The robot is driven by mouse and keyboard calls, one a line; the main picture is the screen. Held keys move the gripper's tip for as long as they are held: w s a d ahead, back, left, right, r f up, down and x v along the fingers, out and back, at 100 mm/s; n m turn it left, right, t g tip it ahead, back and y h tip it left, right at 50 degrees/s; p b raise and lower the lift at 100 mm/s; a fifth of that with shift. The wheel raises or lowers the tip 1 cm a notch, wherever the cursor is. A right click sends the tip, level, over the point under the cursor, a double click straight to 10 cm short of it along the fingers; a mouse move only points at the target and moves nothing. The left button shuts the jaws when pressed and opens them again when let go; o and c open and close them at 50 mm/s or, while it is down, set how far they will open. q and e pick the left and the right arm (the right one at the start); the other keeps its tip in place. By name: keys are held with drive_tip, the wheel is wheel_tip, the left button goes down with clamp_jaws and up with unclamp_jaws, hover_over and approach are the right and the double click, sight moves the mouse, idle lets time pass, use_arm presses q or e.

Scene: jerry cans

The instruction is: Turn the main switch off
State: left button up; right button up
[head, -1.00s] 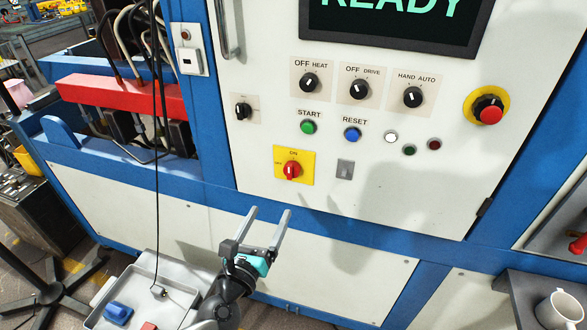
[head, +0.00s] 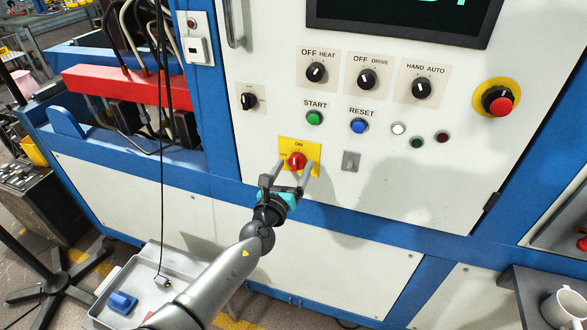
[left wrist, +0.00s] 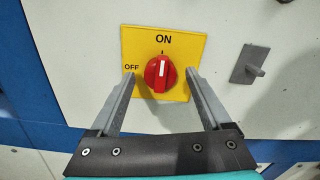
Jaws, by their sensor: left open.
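The main switch is a red rotary knob (head: 297,161) on a yellow plate (head: 314,148) marked ON at the top and OFF at the left, low on the white cabinet door. In the left wrist view the knob (left wrist: 160,72) has its white line upright, pointing to ON. My left gripper (head: 292,172) is open in front of the plate. In the left wrist view its two fingers (left wrist: 158,82) stand on either side of the knob, with a gap to each side. I cannot tell how far the fingertips are from the plate. My right gripper is not in view.
Above are the green START button (head: 314,118), the blue RESET button (head: 359,126) and black selector knobs. A small grey latch (head: 351,161) sits right of the plate. A red emergency stop (head: 498,102) is farther right. A grey tray (head: 150,262) stands below left.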

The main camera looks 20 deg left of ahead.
use_arm(q)
drive_tip(key=shift+w, duration=0.3)
clamp_jaws()
idle(0.6)
